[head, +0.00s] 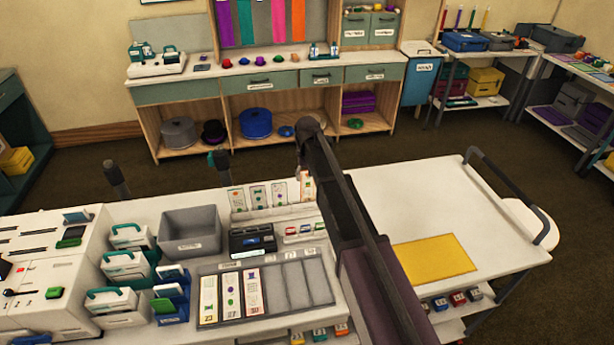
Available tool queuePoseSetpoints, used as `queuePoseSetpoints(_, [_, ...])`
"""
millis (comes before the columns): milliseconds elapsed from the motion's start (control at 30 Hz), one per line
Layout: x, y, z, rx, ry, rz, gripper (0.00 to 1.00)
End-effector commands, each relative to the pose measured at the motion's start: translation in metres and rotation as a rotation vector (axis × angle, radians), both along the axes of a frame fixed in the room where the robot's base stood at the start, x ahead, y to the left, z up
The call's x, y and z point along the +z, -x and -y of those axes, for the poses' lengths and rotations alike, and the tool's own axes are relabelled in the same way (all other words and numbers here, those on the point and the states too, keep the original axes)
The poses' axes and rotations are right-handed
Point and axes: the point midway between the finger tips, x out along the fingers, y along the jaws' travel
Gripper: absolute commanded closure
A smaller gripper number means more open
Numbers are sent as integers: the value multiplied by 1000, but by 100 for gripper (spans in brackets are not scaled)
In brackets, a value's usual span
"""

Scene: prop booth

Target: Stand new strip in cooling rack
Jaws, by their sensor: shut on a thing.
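A pale rack (275,213) stands behind the dark device on the bench, with printed strips upright in it, among them a white strip (258,196). At its right end another strip (307,188), with orange and green marks, sits a little higher than the others. My gripper (303,171) is over this strip and shut on it; its fingers are small and partly hidden by my arm. I cannot tell whether the strip's lower end touches the rack.
A grey slotted tray (290,285) in front holds three strips at its left; its right slots are empty. A grey bin (190,234) and a black device (252,240) stand close to the rack. A yellow mat (433,258) lies right, with clear white top behind it.

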Motion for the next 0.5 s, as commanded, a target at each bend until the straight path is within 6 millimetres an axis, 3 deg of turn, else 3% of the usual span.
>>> queuePoseSetpoints(500, [-14,0,1,-1,-1,0,44])
